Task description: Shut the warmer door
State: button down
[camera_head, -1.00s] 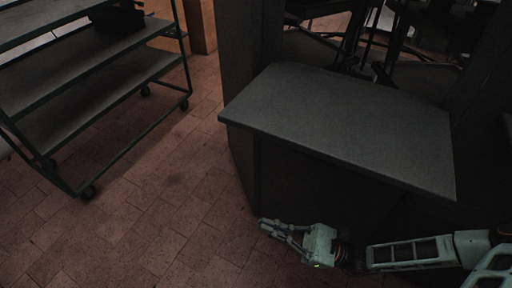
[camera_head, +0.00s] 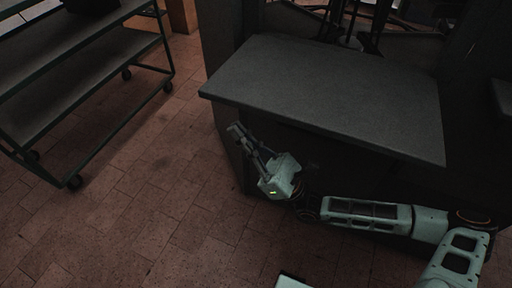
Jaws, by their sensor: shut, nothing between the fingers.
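A flat dark grey panel (camera_head: 325,90) juts out level from a dark cabinet-like body (camera_head: 229,31). It may be the warmer door lying open, but I cannot tell for sure from this view. My gripper (camera_head: 240,130) is shut and empty. It is in front of the panel's near left edge, pointing up and to the left in the picture. I cannot tell whether it touches the panel. The space under the panel is dark and partly hidden by my arm.
A dark shelf cart (camera_head: 92,63) on wheels stands at the left. Brick-coloured tiled floor (camera_head: 150,190) is clear between the cart and the cabinet. Dark machine parts (camera_head: 365,20) show behind the panel.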

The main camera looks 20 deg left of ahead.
aim_at(227, 105)
jog(key=shift+r, duration=2.05)
jog(key=shift+w+r, duration=0.1)
